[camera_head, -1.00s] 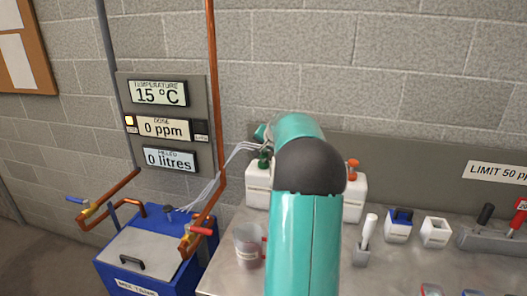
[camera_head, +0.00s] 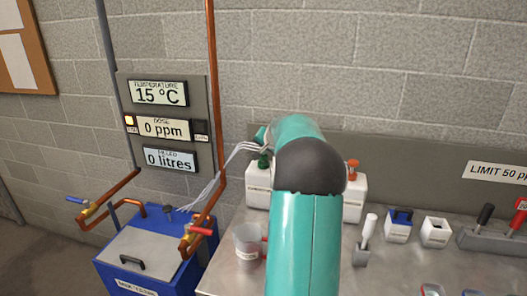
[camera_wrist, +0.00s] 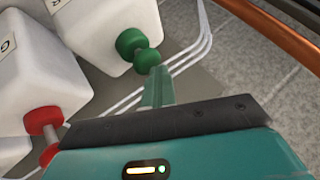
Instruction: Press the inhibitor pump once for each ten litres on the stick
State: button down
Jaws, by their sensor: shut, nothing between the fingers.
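A white bottle with a green pump head (camera_head: 263,160) stands on the bench by the wall; its label is too small to read. A second white bottle with an orange-red pump head (camera_head: 352,166) stands to its right, partly behind my arm. In the wrist view my gripper (camera_wrist: 158,88) is shut and empty. Its fingertips are close to the green pump head (camera_wrist: 139,50); I cannot tell whether they touch. The red pump head (camera_wrist: 43,121) is further left there. In the head view my arm hides most of the gripper. I cannot make out a measuring stick.
Wall displays read 15 °C, 0 ppm (camera_head: 164,128) and 0 litres (camera_head: 170,159). A blue tank (camera_head: 187,279) with a grey lid and copper pipes stands left of the bench. A grey jug (camera_head: 247,246), a white-handled tool (camera_head: 368,228) and small containers (camera_head: 436,232) occupy the bench.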

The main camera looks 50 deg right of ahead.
aim_at(264, 157)
jog(key=shift+r, duration=1.7)
notch_tip(264, 157, up, 5)
dwell(0.7)
